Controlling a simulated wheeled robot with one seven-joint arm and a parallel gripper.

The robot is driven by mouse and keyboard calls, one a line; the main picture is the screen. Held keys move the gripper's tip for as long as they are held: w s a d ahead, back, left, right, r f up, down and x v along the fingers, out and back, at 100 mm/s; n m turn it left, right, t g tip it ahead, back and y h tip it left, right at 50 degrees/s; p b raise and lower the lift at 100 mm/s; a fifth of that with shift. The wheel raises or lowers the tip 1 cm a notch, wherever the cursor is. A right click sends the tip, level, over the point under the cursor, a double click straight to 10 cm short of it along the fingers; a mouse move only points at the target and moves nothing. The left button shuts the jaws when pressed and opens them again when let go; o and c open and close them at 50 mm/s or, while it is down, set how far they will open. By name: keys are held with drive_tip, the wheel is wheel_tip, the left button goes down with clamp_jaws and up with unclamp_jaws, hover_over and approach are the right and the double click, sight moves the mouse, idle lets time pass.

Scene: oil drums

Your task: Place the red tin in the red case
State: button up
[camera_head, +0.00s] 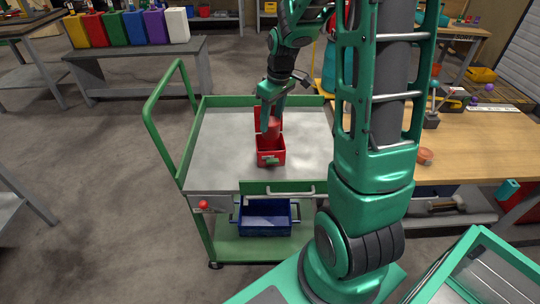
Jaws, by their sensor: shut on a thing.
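The red case (276,156) stands on the grey top of a green cart, with a red upright part, which looks like its raised lid, at its back. My gripper (268,132) reaches down over the case from behind. It is shut on the red tin (274,129), a small red shape between the fingers at the level of the case's opening. The picture is too small to tell if the tin touches the case. My fingers partly hide the tin, and the case's front wall hides its floor.
The cart top (218,150) is clear around the case, with a raised green rim and a handle at left. A blue crate (266,217) sits on the cart's lower shelf. A wooden workbench (480,150) stands at right, and a bench with several coloured canisters (110,32) at back left.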

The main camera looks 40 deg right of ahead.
wheel_tip(320, 180, down, 10)
drive_tip(key=shift+a+r, duration=0.1)
idle(0.4)
drive_tip(key=o, duration=0.9)
drive_tip(key=r, duration=0.4)
drive_tip(key=s+r, duration=0.1)
drive_tip(key=r, duration=0.6)
drive_tip(key=shift+s+d+r, duration=0.25)
drive_tip(key=shift+s+r, duration=0.05)
drive_tip(key=shift+r, duration=0.05)
drive_tip(key=s+a+r+m, duration=0.1)
drive_tip(key=s+r+m, duration=0.1)
drive_tip(key=s, duration=0.7)
drive_tip(key=s+a+r+m+g, duration=0.1)
drive_tip(key=s+m, duration=0.3)
drive_tip(key=s, duration=0.5)
drive_tip(key=s+a+r+m, duration=0.1)
drive_tip(key=s+r+m, duration=0.2)
drive_tip(key=s, duration=0.5)
drive_tip(key=shift+s+g, duration=0.4)
